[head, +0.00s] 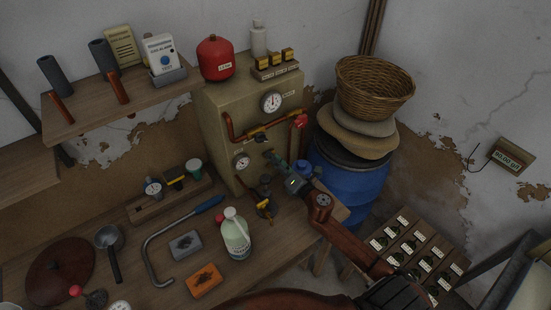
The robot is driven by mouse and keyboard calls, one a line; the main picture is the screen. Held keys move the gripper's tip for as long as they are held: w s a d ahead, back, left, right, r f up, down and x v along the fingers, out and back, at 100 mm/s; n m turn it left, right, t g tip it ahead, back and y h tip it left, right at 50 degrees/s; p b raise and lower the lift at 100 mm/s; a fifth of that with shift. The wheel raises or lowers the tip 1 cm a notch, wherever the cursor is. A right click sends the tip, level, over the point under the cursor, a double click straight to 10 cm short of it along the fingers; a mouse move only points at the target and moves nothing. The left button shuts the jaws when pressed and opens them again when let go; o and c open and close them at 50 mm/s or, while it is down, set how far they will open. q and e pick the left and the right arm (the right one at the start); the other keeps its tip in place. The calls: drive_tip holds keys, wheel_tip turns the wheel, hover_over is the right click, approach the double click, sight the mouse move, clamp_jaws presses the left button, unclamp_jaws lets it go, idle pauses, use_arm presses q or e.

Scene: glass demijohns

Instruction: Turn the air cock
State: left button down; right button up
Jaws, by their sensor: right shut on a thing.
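The air cock appears to be on the front of the beige cabinet (215,112), below a copper pipe with brass fittings (259,134). My right gripper (271,156) reaches in from the lower right, with its fingers at the cabinet front just under that pipe. It is shut on what looks like the handle of the air cock. The fingers hide most of the handle, so its angle cannot be told. My left gripper is not in view.
Two dials (271,101) and a red knob (300,121) sit close around the gripper. A white bottle (235,236), a bent metal bar (152,262) and blocks crowd the bench below. A blue barrel (345,180) with sacks and a basket (374,88) stands right.

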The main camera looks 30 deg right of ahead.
drive_tip(key=m+p, duration=0.1)
drive_tip(key=m, duration=0.3)
drive_tip(key=shift+m+p, duration=0.3)
drive_tip(key=shift+m, duration=0.1)
drive_tip(key=shift+d+f+m+p, duration=0.1)
drive_tip(key=shift+m+p, duration=0.7)
drive_tip(key=shift+m, duration=1)
drive_tip(key=o, duration=1.2)
drive_tip(key=shift+f, duration=0.1)
